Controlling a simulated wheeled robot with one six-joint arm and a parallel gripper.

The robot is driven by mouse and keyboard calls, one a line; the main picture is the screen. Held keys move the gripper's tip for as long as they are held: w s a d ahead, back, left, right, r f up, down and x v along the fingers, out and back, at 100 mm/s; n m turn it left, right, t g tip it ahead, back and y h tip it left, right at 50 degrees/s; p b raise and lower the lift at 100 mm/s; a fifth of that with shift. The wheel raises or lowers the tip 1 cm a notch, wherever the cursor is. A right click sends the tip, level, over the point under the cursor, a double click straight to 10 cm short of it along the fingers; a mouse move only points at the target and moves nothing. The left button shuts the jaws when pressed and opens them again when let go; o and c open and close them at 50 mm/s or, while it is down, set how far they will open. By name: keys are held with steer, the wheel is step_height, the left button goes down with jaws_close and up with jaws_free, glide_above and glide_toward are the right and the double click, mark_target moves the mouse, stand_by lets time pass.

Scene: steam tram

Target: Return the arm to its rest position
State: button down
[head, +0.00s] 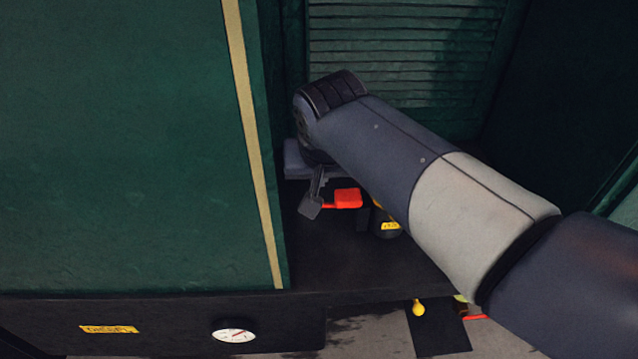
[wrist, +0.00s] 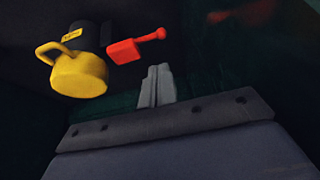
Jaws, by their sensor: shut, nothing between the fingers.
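My arm reaches from the lower right of the head view over a dark ledge (head: 345,262) beside the green tram wall. My gripper is partly hidden behind the arm's end in the head view. In the wrist view my gripper (wrist: 157,70) has its two grey fingers together, with nothing between them. A red part with a short handle (head: 348,198) lies close to the gripper; it also shows in the wrist view (wrist: 126,50), just beyond the fingertips. I cannot tell whether they touch.
A yellow can with a handle (wrist: 82,74) stands by a dark labelled body (head: 390,226). A large green panel (head: 120,140) fills the left; a slatted panel (head: 400,55) stands behind. A gauge (head: 234,336) and yellow plate (head: 109,329) are on the front edge. A yellow knob (head: 418,308) hangs below.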

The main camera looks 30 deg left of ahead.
steer(key=shift+s+d+r, duration=0.1)
steer(key=shift+s+r, duration=0.05)
steer(key=shift+r, duration=0.25)
steer(key=shift+f, duration=0.1)
steer(key=w+f+p, duration=0.4)
steer(key=w+f, duration=0.1)
steer(key=w, duration=0.1)
steer(key=shift+w+d+p, duration=0.15)
steer(key=shift+d+p, duration=0.25)
steer(key=shift+f, duration=0.15)
stand_by(0.4)
